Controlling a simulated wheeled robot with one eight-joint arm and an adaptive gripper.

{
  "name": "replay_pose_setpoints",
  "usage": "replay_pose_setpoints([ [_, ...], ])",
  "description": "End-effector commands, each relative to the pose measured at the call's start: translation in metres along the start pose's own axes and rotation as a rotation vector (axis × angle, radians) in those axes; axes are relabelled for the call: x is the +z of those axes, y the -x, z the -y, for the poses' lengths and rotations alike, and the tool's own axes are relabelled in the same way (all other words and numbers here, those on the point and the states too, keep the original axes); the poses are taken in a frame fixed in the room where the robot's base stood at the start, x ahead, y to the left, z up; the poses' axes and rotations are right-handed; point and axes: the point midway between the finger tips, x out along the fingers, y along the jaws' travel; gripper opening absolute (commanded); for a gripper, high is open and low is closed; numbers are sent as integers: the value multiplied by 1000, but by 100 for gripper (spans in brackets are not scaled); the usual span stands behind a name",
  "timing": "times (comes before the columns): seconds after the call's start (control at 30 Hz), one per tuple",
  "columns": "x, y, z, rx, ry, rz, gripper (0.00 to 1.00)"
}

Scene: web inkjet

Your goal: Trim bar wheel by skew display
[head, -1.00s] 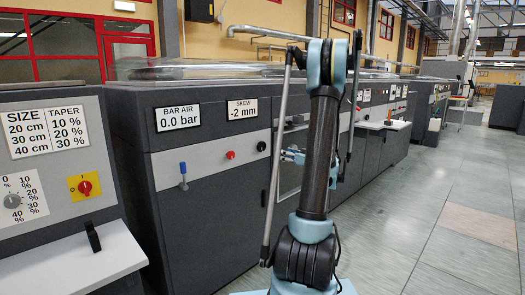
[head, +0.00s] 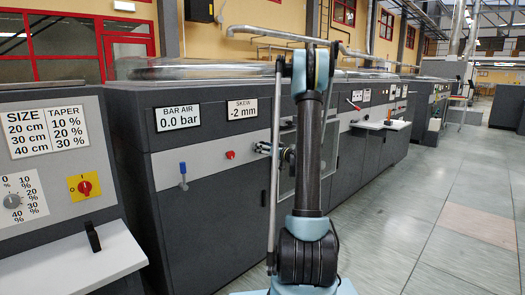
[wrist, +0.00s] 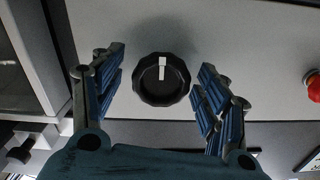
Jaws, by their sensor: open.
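The skew display (head: 242,110) reads -2 mm in the head view. The bar wheel, a round black knob (wrist: 162,80) with a white mark pointing to the top of the picture, is on the grey panel in the wrist view. My gripper (wrist: 161,64) is open, with one blue-padded finger on each side of the knob and a gap to both. In the head view my gripper (head: 264,148) is at the panel to the right of the red button, and it hides the knob.
A red button (head: 230,155) and a blue-handled lever (head: 183,174) sit on the same panel. The bar air display (head: 178,117) reads 0.0 bar. A white shelf (head: 80,262) juts out at the left. The floor at the right is clear.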

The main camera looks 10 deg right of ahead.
Motion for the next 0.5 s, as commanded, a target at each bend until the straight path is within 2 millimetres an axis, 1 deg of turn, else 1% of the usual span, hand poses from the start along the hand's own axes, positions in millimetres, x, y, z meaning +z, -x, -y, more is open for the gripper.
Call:
replay_pose_setpoints([
  [0.1, 0, -4, 0, 0, 0, 0, 68],
  [0.33, 0, -4, 0, 1, 0, 0, 68],
  [0.37, 0, -4, 0, 1, 0, 0, 63],
  [0.4, 0, -4, 0, 0, 0, 0, 54],
  [0.47, 0, -4, 0, 0, 0, 0, 41],
  [0.5, 0, -4, 0, 0, 0, 0, 32],
])
